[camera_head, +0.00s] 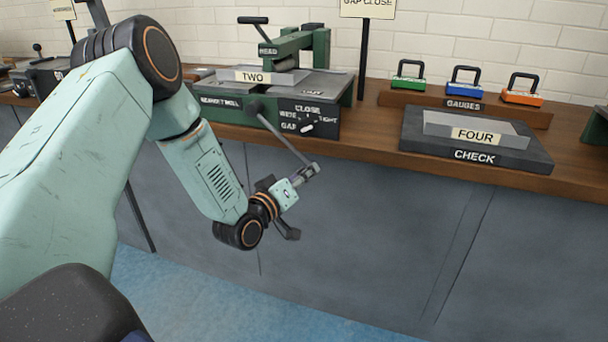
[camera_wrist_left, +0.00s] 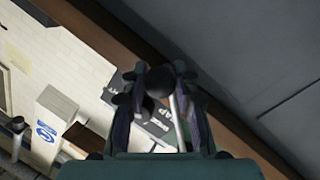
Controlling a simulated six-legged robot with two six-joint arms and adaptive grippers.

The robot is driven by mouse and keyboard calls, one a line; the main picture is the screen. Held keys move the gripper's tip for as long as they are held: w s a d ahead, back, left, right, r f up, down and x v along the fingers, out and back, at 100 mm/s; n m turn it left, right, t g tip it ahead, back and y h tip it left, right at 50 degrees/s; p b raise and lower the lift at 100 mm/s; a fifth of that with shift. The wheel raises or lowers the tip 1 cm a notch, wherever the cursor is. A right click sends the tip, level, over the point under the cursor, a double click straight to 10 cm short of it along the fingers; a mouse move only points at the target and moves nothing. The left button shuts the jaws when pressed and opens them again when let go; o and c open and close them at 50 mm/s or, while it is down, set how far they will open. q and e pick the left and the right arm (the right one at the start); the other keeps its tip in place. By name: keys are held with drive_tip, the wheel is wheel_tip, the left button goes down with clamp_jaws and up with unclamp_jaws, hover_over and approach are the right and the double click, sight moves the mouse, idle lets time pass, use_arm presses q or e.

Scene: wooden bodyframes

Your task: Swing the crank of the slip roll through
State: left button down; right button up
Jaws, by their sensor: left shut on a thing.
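The slip roll, a green machine (camera_head: 225,113), stands on the bench in the head view. Its crank (camera_head: 284,137) is a thin grey rod that slants down and right from a dark hub on the machine's front, out past the bench edge. My left gripper (camera_head: 308,171) is shut on the crank's lower end, in front of the grey cabinet face. In the left wrist view the rod (camera_wrist_left: 178,118) runs between the two fingers of the left gripper (camera_wrist_left: 160,88). The fingers hide most of the crank's grip. My right gripper is not in view.
A gap dial (camera_head: 307,122) is right of the crank hub. A CHECK block (camera_head: 475,154) and gauges rack (camera_head: 465,104) stand right. Space before the cabinet is free.

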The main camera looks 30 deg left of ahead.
use_arm(q)
drive_tip(key=shift+f, duration=0.15)
drive_tip(key=shift+s+a+f+m+g+y+p, duration=0.45)
drive_tip(key=shift+s+a+f+m+p, duration=0.5)
drive_tip(key=shift+a+f+m+p, duration=1.85)
drive_tip(key=shift+s+a+f+m+g+y+p, duration=0.25)
drive_tip(key=shift+s+a+f+m+g+p, duration=1)
drive_tip(key=shift+a, duration=3.2)
drive_tip(key=s+a+r+m+y+p, duration=0.1)
drive_tip(key=a+r+m+p, duration=0.3)
drive_tip(key=a, duration=0.3)
drive_tip(key=s+a+r+m+y+p, duration=0.1)
drive_tip(key=a+r+m+p, duration=0.3)
drive_tip(key=a+p, duration=0.3)
drive_tip(key=shift+s+r+m+y, duration=0.2)
drive_tip(key=shift+s+m+y, duration=0.1)
drive_tip(key=shift+m+y, duration=0.1)
